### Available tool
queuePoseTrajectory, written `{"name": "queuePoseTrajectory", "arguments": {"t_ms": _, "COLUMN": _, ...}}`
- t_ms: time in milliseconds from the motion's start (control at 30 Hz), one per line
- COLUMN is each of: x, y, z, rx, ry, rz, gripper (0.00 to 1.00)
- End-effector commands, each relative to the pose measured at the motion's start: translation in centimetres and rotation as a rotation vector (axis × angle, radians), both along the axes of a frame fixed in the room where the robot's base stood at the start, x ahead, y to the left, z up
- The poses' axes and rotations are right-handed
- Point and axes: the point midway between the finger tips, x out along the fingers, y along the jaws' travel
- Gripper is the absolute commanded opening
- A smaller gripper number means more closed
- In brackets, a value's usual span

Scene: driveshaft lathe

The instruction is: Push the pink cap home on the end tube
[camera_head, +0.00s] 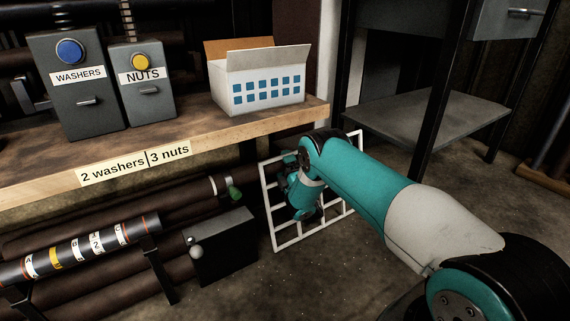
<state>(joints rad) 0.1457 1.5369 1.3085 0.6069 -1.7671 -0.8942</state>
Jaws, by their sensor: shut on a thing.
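My teal and white arm reaches in from the lower right. Its wrist (304,195) is low in front of the shelf, by a white wire grid. The fingers are hidden behind the wrist, so I cannot see what is between them. No pink cap shows. A dark tube (190,191) under the shelf has a white band and a green end piece (235,194), left of my wrist. I cannot tell if this is the end tube.
The wooden shelf (200,136) holds a washers box (75,95), a nuts box (145,90) and an open white carton (258,90). The white grid (272,215) stands around my wrist. A dark block (222,245) stands left of it. Floor shows at bottom centre.

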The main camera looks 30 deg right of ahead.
Motion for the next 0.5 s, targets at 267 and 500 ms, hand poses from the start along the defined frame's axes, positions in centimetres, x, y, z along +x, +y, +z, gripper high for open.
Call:
{"name": "queuePoseTrajectory", "arguments": {"t_ms": 267, "x": 0.03, "y": 0.39, "z": 0.10, "rx": 0.000, "ry": -0.001, "rz": 0.001, "gripper": 0.60}}
{"name": "queuePoseTrajectory", "arguments": {"t_ms": 500, "x": 0.03, "y": 0.69, "z": 0.11, "rx": 0.001, "ry": -0.002, "rz": 0.002, "gripper": 0.60}}
